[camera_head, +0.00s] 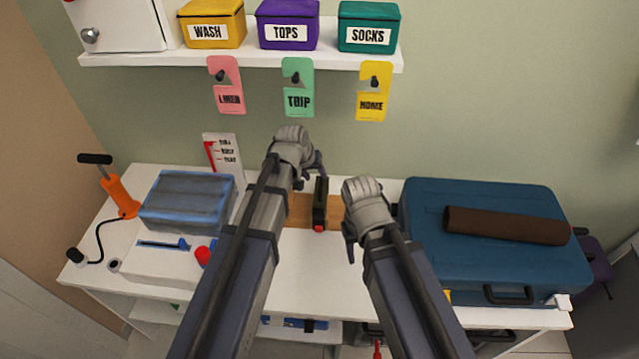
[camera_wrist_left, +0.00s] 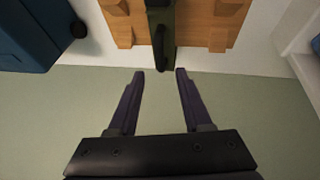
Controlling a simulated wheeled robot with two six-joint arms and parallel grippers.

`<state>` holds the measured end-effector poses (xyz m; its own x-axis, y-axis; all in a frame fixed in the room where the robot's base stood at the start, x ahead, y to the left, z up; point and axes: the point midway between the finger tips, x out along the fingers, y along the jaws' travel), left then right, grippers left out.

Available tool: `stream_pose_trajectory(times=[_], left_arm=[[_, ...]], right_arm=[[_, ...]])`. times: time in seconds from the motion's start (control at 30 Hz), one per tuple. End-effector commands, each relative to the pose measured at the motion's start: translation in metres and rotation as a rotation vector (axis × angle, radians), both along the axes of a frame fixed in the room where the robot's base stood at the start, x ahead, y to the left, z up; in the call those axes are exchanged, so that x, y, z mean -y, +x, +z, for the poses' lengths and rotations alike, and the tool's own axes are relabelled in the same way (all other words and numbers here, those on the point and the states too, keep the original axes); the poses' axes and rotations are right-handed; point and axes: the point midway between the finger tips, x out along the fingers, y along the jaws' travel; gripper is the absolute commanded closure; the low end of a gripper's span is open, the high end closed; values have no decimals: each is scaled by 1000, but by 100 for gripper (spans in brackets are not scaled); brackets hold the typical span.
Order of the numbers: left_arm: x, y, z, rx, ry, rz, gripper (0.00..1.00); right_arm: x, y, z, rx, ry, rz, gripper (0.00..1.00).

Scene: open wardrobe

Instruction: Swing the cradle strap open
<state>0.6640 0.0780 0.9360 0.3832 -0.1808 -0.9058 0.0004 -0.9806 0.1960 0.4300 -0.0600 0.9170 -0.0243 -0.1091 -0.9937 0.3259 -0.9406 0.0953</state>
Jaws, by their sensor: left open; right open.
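The wooden cradle (camera_head: 300,208) lies on the white table between my arms, partly hidden by them. A dark strap (camera_head: 320,200) runs across its middle, with a red piece (camera_head: 318,228) at its near end. In the left wrist view the strap (camera_wrist_left: 161,30) lies over the wooden cradle (camera_wrist_left: 204,28), and its end is just beyond my fingertips. My left gripper (camera_head: 308,182) is above the strap's far end, open and empty; its two fingers (camera_wrist_left: 160,73) are spread apart. My right gripper (camera_head: 349,235) is open, right of the strap, with its fingers partly hidden.
A blue suitcase (camera_head: 420,245) with a brown roll (camera_head: 508,225) on it stands at the right. A blue-lidded box (camera_head: 188,200) and an orange pump (camera_head: 120,195) are at the left. Hanging tags (camera_head: 298,98) and a shelf (camera_head: 240,56) with labelled boxes are above.

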Motion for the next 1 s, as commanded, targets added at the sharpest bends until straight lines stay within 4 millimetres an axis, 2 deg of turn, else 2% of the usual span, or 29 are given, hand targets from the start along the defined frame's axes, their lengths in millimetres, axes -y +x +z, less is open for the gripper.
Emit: stream_pose_trajectory(times=[0.03, 0.4, 0.53, 0.8, 1.0], left_arm=[[1, 3, -10, 0, 0, -1, 50], [10, 21, -53, 0, 0, -1, 50], [11, 24, -59, 0, 0, -1, 50], [12, 24, -58, 0, 0, 0, 50], [12, 24, -58, 0, 0, -1, 72]], right_arm=[[0, 0, -10, 0, 0, 0, 50], [0, 0, -53, 0, 0, 0, 50], [0, 0, -59, 0, 0, 0, 50], [0, 0, -58, 0, 0, 0, 50], [0, 0, -58, 0, 0, 0, 50]])
